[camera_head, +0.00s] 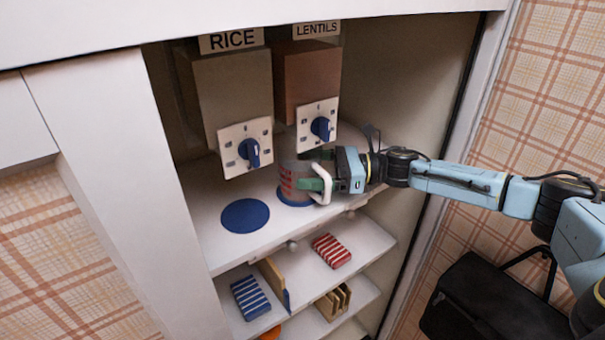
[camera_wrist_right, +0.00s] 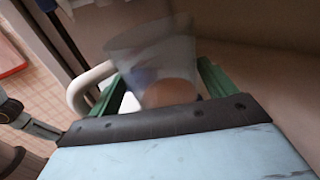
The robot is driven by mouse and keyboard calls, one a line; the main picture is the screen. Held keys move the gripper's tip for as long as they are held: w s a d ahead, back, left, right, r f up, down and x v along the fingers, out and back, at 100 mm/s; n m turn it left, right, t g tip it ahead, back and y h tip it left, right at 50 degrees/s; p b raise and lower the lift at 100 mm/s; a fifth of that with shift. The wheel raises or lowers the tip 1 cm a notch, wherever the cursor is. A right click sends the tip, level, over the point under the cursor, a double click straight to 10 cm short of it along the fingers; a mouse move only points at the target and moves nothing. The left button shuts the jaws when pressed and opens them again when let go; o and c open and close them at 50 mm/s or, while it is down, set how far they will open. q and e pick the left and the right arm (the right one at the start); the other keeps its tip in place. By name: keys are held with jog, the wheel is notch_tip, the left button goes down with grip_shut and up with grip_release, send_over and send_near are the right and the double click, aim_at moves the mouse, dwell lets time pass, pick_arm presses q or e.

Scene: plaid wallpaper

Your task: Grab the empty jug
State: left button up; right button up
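A clear jug (camera_head: 288,181) with red markings and a white handle (camera_head: 324,188) stands on the shelf under the LENTILS dispenser, on a blue disc (camera_head: 292,200). My right gripper (camera_head: 318,178) has come in from the right at the jug. In the right wrist view the jug (camera_wrist_right: 155,60) is between the spread green fingers of the gripper (camera_wrist_right: 165,95); the left finger is between the handle and the jug wall, with a gap beside the jug. An orange-brown patch shows through the jug's base; I cannot tell whether it is inside. My left gripper is not in view.
The RICE dispenser (camera_head: 233,105) and LENTILS dispenser (camera_head: 307,85) have blue knobs and hang close above the jug. A bare blue disc (camera_head: 245,216) is to the left. Lower shelves hold a red striped packet (camera_head: 331,251) and a blue striped packet (camera_head: 250,298).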

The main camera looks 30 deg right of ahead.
jog(key=c, duration=0.7)
jog(key=shift+r, duration=0.2)
